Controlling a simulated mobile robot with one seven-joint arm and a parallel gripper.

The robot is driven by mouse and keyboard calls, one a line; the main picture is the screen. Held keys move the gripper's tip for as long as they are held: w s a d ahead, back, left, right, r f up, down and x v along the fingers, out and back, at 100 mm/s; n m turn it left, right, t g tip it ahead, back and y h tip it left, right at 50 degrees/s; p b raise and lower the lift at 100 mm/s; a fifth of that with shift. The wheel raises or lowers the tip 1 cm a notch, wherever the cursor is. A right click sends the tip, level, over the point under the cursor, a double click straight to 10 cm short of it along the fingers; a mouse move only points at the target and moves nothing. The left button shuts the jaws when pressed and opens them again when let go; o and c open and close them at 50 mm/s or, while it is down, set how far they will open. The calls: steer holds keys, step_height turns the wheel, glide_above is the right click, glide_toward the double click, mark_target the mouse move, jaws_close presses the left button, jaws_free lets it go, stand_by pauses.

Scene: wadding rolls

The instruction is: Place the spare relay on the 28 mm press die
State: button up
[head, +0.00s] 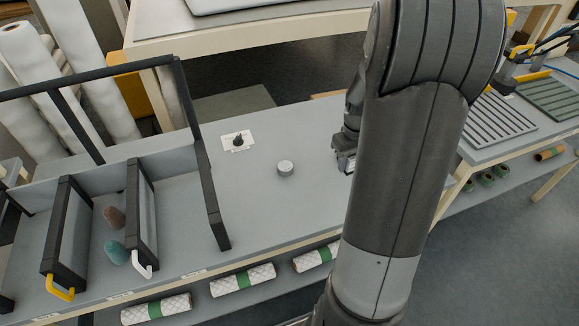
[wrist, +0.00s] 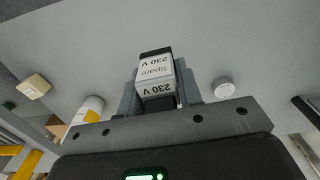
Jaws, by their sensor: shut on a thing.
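My gripper (wrist: 159,88) is shut on the spare relay (wrist: 156,68), a small white and dark block printed "Spare" and "230 V". In the head view my gripper (head: 346,160) is partly hidden behind my arm, right of a short, pale grey round piece (head: 285,168) standing alone on the grey bench. A similar round piece (wrist: 223,88) shows in the wrist view, right of the relay and apart from it. It may be the 28 mm press die, but I can read no size on it. The relay is not clear in the head view.
A small black part on a white card (head: 238,141) lies behind the round piece. A black-framed rack (head: 141,215) with dividers stands at left. Ribbed green-grey trays (head: 497,120) lie on the right bench. The bench around the round piece is clear.

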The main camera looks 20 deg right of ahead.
steer(key=w+a+r, duration=0.1)
steer(key=w+a, duration=0.4)
steer(key=w, duration=0.4)
glide_above(285, 165)
steer(key=shift+m, duration=0.4)
steer(key=f, duration=0.6)
steer(key=shift+s+d+f, duration=0.1)
steer(key=shift+d+f, duration=0.05)
steer(key=shift+d, duration=0.05)
steer(key=shift+a+f, duration=0.2)
steer(key=shift+f, duration=1.95)
steer(key=shift+f, duration=0.1)
steer(key=o, duration=1)
